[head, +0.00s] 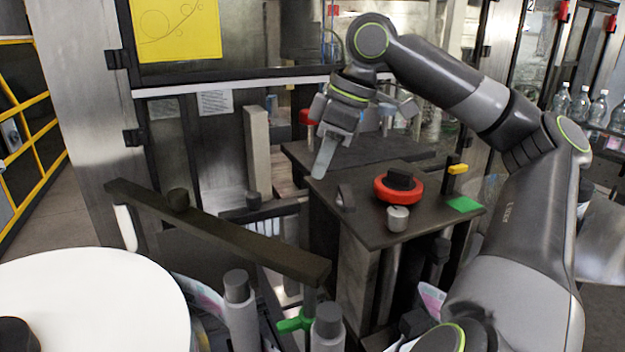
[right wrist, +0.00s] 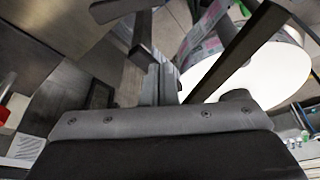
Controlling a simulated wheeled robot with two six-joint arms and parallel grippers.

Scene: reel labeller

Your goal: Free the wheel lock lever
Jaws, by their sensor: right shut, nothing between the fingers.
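A red hand wheel (head: 398,189) with a black hub lies on the dark top plate (head: 378,225) of the machine. Near it are a small dark upright lever (head: 345,198), a silver knob (head: 397,218) and a yellow-tipped lever (head: 458,169). A green-handled lever (head: 294,322) sits lower, by the rollers. I cannot tell for sure which of these is the wheel lock lever. My right gripper (head: 323,163) is shut and empty, pointing down above the plate's back left part, apart from the dark lever. Its fingers also show in the right wrist view (right wrist: 158,84). My left gripper is out of view.
A large white reel (head: 95,295) fills the front left. A long dark bar (head: 225,235) crosses from the left towards the plate, and grey rollers (head: 241,312) stand at the front. Framed doors (head: 200,120) stand behind. Bottles (head: 580,103) stand at the far right.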

